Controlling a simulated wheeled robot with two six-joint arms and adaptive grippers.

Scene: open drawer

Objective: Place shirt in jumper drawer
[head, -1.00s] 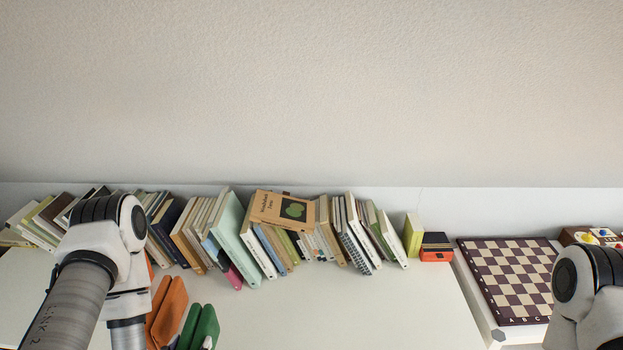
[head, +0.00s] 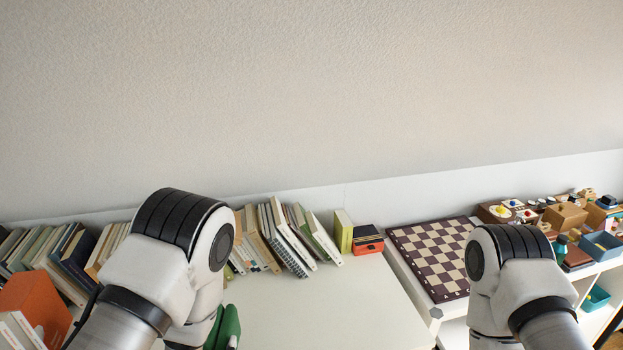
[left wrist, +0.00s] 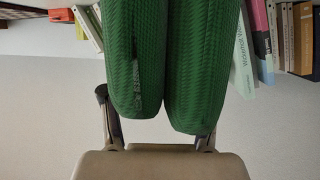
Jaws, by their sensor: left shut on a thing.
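In the head view, only part of the green cloth (head: 228,328) shows beside my left arm, at the bottom; the left fingers are hidden there. My right arm comes in at lower right, but its gripper is not visible. No drawer shows in either view.
A white tabletop (head: 310,315) lies clear in the middle. A row of leaning books (head: 275,235) stands along the wall, with a small orange-and-black box (head: 368,244) at its end. A chessboard (head: 432,255) and shelves with toys are to the right. An orange item (head: 38,300) is at lower left.

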